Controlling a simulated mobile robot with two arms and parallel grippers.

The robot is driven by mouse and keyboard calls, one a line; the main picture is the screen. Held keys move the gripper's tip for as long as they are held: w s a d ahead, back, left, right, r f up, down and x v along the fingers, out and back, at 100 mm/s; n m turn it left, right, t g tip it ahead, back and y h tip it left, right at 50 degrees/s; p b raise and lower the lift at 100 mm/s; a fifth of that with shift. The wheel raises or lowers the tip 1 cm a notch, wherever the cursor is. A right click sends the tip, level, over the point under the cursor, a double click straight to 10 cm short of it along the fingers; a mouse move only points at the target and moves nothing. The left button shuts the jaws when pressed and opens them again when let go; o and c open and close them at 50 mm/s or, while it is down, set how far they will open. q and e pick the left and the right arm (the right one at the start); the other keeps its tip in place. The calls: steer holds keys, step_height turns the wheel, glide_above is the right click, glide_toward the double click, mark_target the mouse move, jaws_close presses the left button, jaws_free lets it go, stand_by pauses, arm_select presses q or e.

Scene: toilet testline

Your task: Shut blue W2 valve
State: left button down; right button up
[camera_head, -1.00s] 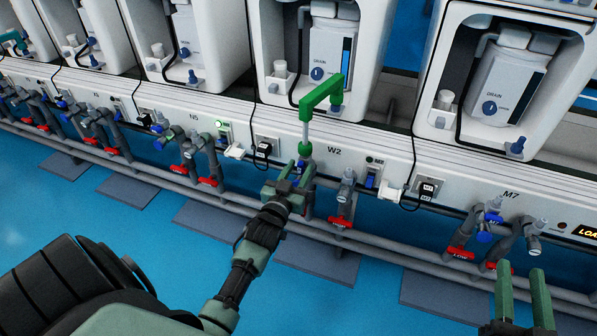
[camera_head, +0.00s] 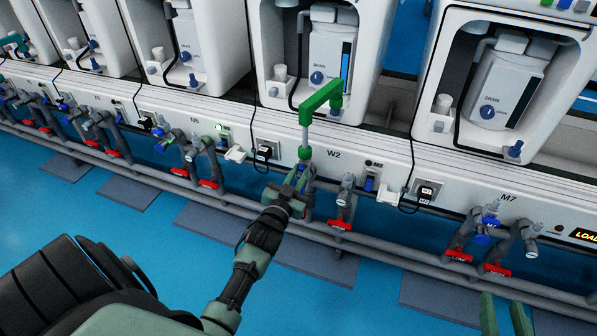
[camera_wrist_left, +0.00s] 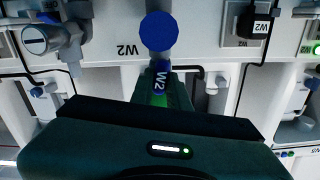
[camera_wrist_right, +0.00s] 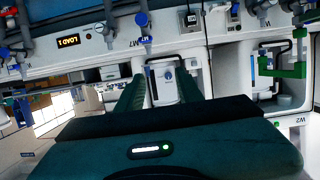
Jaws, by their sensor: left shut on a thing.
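The blue W2 valve handle (camera_wrist_left: 158,80), with W2 lettering, shows in the left wrist view directly in front of my left gripper. In the head view, my left gripper (camera_head: 290,194) is at the pipes below the W2 label and hides most of the valve. It is shut on the blue handle. A round blue part (camera_wrist_left: 158,31) lies just beyond the handle. My right gripper (camera_head: 503,304) is open and empty, low at the right of the head view, away from the W2 valve. Its separated fingers show in the right wrist view (camera_wrist_right: 168,92).
A green-handled fitting (camera_head: 323,95) rises above the valve. A red-handled valve (camera_head: 339,224) is close to its right. The M7 valves (camera_head: 486,226) are further right. A long grey pipe (camera_head: 400,252) runs below. The blue floor in front is mostly clear.

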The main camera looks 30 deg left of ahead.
arm_select(q)
steer(key=m+p, duration=0.1)
steer(key=m, duration=0.4)
steer(key=shift+d+f+m+p, duration=0.1)
steer(key=shift+d+m+p, duration=0.05)
steer(key=shift+m+p, duration=0.15)
steer(key=shift+m, duration=0.9)
arm_select(e)
steer(key=s+d+f+g+h, duration=0.1)
steer(key=s+d+f+g, duration=0.2)
steer(key=s+f+g, duration=0.4)
arm_select(q)
steer(key=shift+f+m, duration=0.1)
steer(key=shift+m, duration=0.8)
steer(key=shift+f+m, duration=0.1)
steer(key=shift+m, duration=0.8)
steer(key=shift+d+m+b, duration=0.1)
steer(key=shift+m+b, duration=0.3)
steer(key=shift+m, duration=0.8)
steer(key=shift+m+b, duration=0.3)
steer(key=shift+m, duration=0.9)
arm_select(e)
steer(key=w+a+r+t, duration=0.2)
steer(key=w+r+t, duration=0.2)
steer(key=w+t, duration=0.1)
steer(key=shift+w+a+r+y, duration=0.15)
steer(key=shift+w+y, duration=0.15)
steer(key=shift+y, duration=0.1)
